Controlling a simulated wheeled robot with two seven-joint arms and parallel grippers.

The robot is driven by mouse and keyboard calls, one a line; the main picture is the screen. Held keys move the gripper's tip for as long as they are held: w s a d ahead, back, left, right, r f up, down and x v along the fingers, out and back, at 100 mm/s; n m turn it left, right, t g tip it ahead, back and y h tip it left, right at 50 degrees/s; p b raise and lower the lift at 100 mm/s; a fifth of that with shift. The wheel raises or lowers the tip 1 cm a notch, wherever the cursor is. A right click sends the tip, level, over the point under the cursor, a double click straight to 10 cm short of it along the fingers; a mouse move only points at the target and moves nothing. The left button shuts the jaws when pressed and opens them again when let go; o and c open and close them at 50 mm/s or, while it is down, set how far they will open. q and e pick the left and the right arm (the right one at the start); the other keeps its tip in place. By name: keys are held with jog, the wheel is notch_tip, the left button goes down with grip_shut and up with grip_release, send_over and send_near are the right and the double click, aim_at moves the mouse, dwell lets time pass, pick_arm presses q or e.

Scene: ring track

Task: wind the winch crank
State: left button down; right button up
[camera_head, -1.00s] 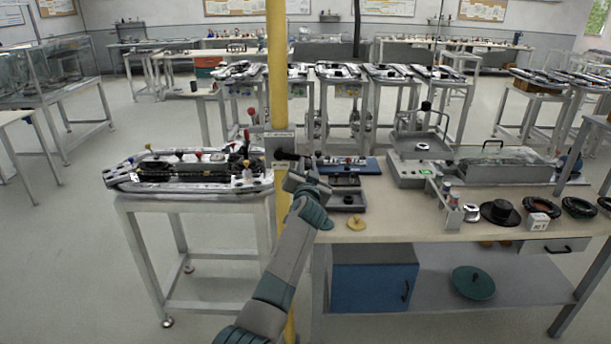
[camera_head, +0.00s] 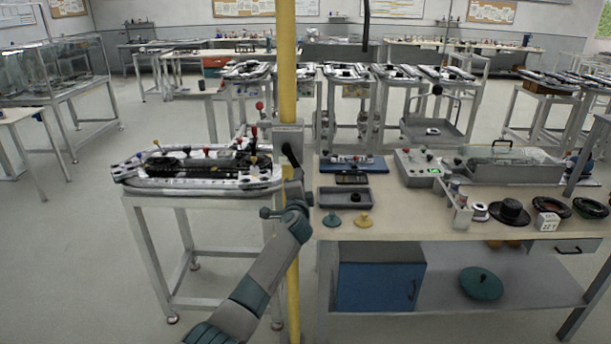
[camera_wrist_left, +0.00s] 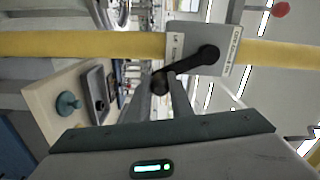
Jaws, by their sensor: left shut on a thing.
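The winch is a grey plate box (camera_head: 289,133) fixed to a yellow vertical post (camera_head: 287,60). Its black crank (camera_head: 291,155) shows on the front, slanting downward in the head view. In the left wrist view the crank arm (camera_wrist_left: 190,65) runs from its pivot on the plate to a dark handle. My left gripper (camera_head: 297,178) is at the handle end, just below the winch box. In the left wrist view the left gripper (camera_wrist_left: 165,92) is shut on the crank handle; its fingers partly hide it. My right gripper is not in view.
A workbench (camera_head: 400,215) stands right of the post, with a grey tray (camera_head: 342,197), a teal knobbed disc (camera_head: 332,219) and a yellow one (camera_head: 364,220) near its left end. A table with a ring track (camera_head: 200,172) stands left. Open floor lies in front.

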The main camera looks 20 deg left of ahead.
pick_arm(q)
jog(key=shift+s+a+f+m+p, duration=0.2)
jog(key=shift+a+f+m, duration=0.1)
jog(key=shift+a+m, duration=0.4)
jog(key=shift+s+a+f+m+p, duration=0.2)
jog(key=shift+a+m, duration=0.25)
jog(key=shift+m, duration=0.35)
jog(key=c, duration=1.6)
grip_release()
jog(key=shift+a, duration=0.1)
jog(key=b+v, duration=0.2)
jog(key=v, duration=1.5)
jog(key=shift+s+r+b, duration=0.1)
jog(key=shift+s+b, duration=0.05)
jog(key=shift+b, duration=0.15)
